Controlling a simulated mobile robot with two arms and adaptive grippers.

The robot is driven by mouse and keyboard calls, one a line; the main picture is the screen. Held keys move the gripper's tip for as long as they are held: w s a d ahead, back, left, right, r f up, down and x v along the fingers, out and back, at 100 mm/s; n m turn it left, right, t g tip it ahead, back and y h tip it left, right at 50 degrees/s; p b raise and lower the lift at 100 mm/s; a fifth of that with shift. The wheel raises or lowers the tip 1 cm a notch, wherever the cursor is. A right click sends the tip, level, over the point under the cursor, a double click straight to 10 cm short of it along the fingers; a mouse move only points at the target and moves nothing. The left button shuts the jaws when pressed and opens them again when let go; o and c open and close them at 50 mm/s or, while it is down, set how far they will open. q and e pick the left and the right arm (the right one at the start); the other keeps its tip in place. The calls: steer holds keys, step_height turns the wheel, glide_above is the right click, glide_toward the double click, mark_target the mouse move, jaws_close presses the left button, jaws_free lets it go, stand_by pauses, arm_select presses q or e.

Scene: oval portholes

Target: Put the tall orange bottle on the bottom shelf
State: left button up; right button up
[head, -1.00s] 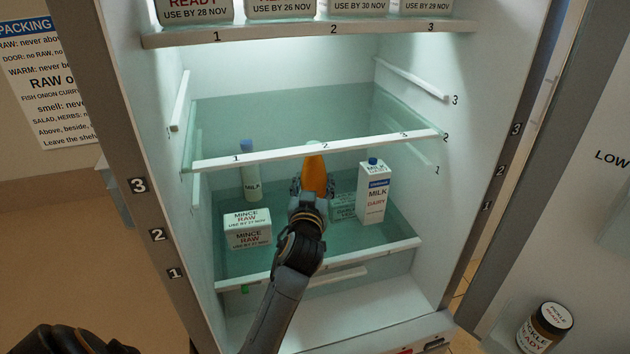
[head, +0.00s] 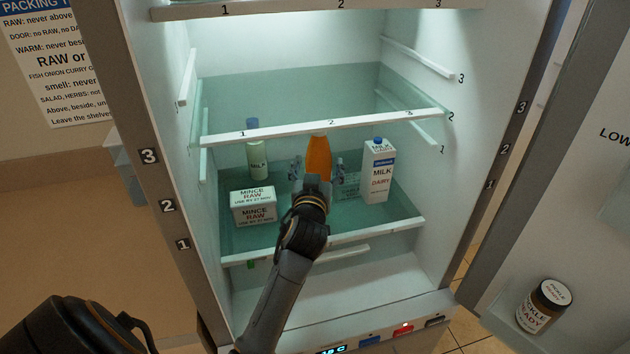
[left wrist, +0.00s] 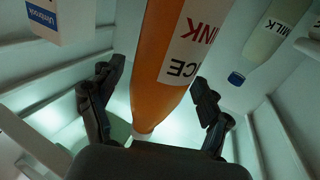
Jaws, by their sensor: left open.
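The bottle's lower part is hidden by my gripper in the head view. My right gripper is not in view.
The middle shelf's front edge (head: 330,124) runs just above. A pickle jar (head: 544,306) sits in the door.

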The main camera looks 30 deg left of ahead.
arm_select(q)
steer(key=b+v, duration=0.2)
steer(key=v, duration=0.9)
